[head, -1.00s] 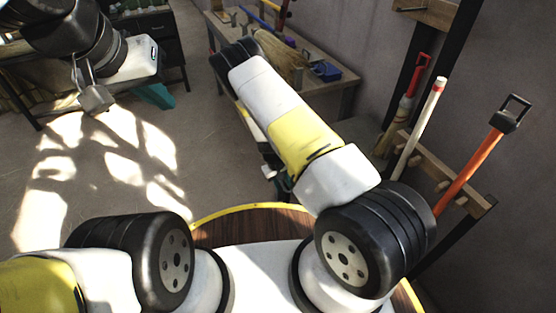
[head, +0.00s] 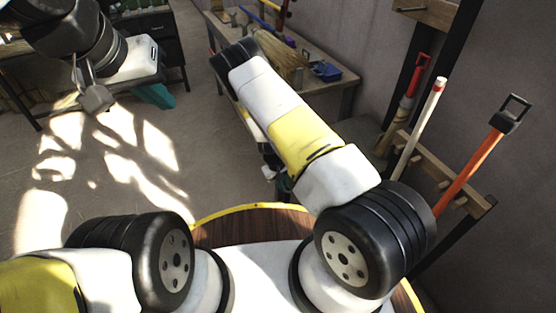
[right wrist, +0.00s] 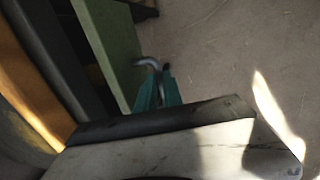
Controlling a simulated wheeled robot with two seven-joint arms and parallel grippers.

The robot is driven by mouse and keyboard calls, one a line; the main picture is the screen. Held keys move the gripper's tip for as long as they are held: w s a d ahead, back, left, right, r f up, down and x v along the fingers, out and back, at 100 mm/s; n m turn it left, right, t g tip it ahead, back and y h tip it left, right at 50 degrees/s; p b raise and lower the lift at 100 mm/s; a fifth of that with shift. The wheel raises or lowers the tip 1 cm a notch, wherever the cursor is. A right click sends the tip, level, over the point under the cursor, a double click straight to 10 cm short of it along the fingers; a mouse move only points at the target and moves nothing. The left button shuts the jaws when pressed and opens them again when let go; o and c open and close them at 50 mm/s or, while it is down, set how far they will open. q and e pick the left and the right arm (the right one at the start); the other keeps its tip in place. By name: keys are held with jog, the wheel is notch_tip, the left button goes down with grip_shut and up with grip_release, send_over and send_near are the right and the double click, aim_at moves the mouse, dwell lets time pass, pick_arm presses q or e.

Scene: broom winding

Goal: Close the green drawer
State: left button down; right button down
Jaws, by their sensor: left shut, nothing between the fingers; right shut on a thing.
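The green drawer (right wrist: 108,45) shows in the right wrist view as a green panel running down from the upper left, with a curved grey handle (right wrist: 147,62) at its right side. My right gripper (right wrist: 158,80), with teal fingers, is shut on this handle. In the head view only a sliver of my right gripper (head: 284,184) shows behind my arm. I cannot make out the green drawer in the head view, nor tell how far it is open. My left gripper (head: 157,96) is shut and empty at the upper left, above the floor, away from the drawer.
A workbench (head: 345,100) with a straw broom (head: 282,62) and a blue box (head: 326,71) stands along the back wall. Long-handled tools, including an orange-handled one (head: 466,172), hang on a rack at right. A dark cabinet (head: 160,40) stands at back left. Open floor lies between.

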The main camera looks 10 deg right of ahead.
dwell(0.9)
jog(key=shift+w+d, duration=0.2)
jog(key=shift+d, duration=0.45)
jog(key=shift+w+d, duration=0.25)
jog(key=shift+d, duration=0.4)
jog(key=shift+w+d, duration=0.2)
jog(key=shift+d, duration=0.45)
jog(key=c, duration=1.5)
grip_release()
notch_tip(320, 180, up, 8)
jog(key=a, duration=0.1)
jog(key=shift+s+a+f, duration=0.15)
jog(key=shift+s+a, duration=0.05)
jog(key=shift+s, duration=0.05)
